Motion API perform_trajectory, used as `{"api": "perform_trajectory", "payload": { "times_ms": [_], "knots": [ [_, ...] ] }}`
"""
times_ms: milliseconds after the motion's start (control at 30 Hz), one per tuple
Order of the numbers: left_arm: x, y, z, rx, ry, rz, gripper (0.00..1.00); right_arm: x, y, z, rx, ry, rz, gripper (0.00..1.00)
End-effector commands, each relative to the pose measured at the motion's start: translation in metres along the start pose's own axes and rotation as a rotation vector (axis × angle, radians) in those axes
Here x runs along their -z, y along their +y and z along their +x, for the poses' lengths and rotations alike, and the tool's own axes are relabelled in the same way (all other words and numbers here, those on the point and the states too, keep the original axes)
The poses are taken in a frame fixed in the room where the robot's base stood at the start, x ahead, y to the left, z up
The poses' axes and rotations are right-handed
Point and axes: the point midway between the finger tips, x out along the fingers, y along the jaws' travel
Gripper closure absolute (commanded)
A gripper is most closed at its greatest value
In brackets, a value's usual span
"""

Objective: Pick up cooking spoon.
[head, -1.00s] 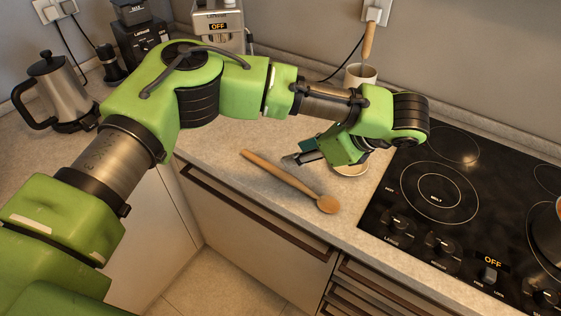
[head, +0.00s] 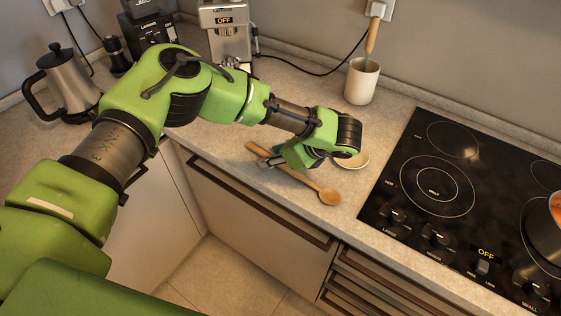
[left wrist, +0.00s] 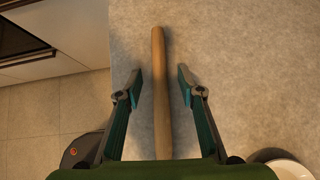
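The wooden cooking spoon (head: 328,196) lies flat on the counter near its front edge, with its bowl to the right. Its handle (left wrist: 160,75) runs up the middle of the left wrist view, between my two fingers. My left gripper (head: 268,162) is over the handle in the head view. In the left wrist view, my left gripper (left wrist: 157,86) is open, with a gap on each side of the handle and neither fingertip touching it. The spoon's bowl is hidden in the left wrist view. My right gripper is not in view.
A small pale dish (head: 354,160) sits just right of my left gripper. The black cooktop (head: 400,160) is to the right. A white utensil cup (head: 361,83) stands behind. A kettle (head: 66,80) and coffee machine (head: 226,35) are at the back left.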

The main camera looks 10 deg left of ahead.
Motion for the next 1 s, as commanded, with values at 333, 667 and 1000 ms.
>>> {"api": "perform_trajectory", "payload": {
  "times_ms": [333, 667, 1000],
  "knots": [
    [0.001, 0.000, 0.000, 0.000, 0.001, 0.000, 1.00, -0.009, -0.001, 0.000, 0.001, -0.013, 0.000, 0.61],
    [0.000, 0.000, -0.001, 0.001, 0.001, 0.000, 1.00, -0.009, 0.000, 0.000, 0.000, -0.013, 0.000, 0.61],
    [-0.022, 0.002, -0.027, 0.002, 0.003, 0.001, 1.00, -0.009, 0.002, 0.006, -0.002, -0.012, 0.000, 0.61]
  ]
}}
